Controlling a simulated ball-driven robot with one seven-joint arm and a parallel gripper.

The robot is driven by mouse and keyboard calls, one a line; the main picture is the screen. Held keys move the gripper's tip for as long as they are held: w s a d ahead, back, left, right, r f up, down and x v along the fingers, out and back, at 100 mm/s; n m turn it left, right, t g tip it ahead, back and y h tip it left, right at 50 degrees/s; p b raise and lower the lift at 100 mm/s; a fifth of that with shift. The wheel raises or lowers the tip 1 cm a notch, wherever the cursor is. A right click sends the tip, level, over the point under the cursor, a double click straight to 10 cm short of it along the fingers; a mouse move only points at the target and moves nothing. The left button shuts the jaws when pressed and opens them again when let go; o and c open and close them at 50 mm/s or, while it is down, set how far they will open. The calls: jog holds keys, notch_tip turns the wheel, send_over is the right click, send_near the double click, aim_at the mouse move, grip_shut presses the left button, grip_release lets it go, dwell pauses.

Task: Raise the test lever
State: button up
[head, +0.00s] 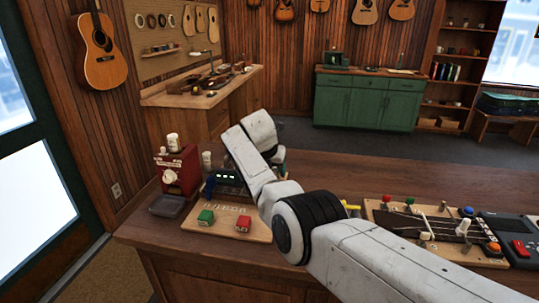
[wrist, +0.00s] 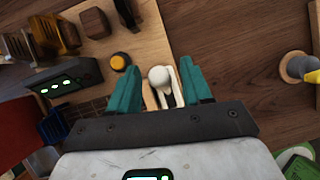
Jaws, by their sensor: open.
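A white ball-topped lever (wrist: 160,77), which looks like the test lever, stands at the edge of a light wooden board (wrist: 150,35) in the wrist view, with a pale slotted bracket beside it. My gripper (wrist: 158,84) is open, with one teal finger on each side of the knob. Small gaps show between knob and fingers; its height relative to the knob is unclear. In the head view my white arm hides the lever and most of the gripper. The same board (head: 218,221) shows there with a green button (head: 206,217) and a red button (head: 243,224).
A red device (head: 180,172) stands left of the board. A dark box with green lights (wrist: 62,88) and a yellow button (wrist: 119,61) are near the gripper. Another board (head: 385,215) with small levers lies right. Bare tabletop (wrist: 240,45) lies right of the lever.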

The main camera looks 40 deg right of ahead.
jog(key=v, duration=0.7)
jog(key=shift+r+b, duration=0.3)
jog(key=shift+b, duration=0.05)
jog(key=shift+a, duration=0.15)
